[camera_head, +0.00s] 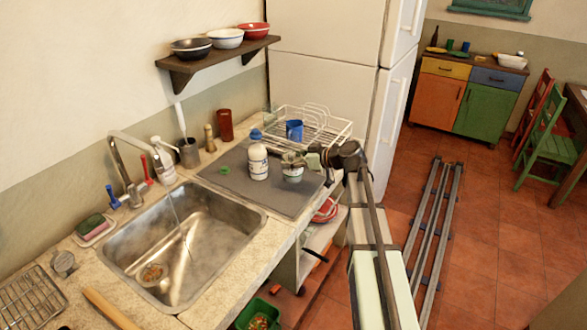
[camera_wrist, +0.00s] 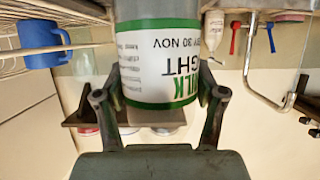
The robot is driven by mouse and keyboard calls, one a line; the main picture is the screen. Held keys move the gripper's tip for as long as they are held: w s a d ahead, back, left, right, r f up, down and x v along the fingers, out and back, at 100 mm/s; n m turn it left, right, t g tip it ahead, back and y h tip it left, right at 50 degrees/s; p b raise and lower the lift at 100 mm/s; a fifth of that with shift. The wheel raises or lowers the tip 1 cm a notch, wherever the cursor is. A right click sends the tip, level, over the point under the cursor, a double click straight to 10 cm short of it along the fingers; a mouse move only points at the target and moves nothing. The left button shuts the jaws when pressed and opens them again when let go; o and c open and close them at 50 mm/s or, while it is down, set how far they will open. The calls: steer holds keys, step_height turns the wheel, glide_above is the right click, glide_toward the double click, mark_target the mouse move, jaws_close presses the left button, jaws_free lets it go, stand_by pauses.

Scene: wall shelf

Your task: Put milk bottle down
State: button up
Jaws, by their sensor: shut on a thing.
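The milk bottle (camera_head: 292,174) is white and green and is over the grey mat (camera_head: 232,181) on the counter. Its label, with "MILK" and green bands, fills the middle of the wrist view (camera_wrist: 160,70), which is upside down. My gripper (camera_head: 308,160) comes from the right and is shut on the bottle. In the wrist view its fingers (camera_wrist: 158,95) lie on both sides of the bottle. The bottle looks upright. I cannot tell whether its base touches the mat. Its upper part is partly hidden by the gripper.
A white bottle with a blue cap (camera_head: 258,162) stands close left of the milk bottle. A dish rack (camera_head: 335,130) with a blue mug (camera_head: 294,130) is behind. The sink (camera_head: 205,225) is at the front left. A shelf (camera_head: 215,60) with bowls hangs above. Bare mat shows left and front.

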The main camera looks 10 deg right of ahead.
mark_target(293, 171)
steer(key=shift+f+p, duration=0.45)
steer(key=shift+f, duration=1.8)
steer(key=shift+f, duration=0.15)
steer(key=o, duration=1.2)
steer(key=shift+r, duration=0.2)
steer(key=b+v, duration=0.3)
steer(key=v, duration=0.9)
steer(key=shift+f, duration=0.1)
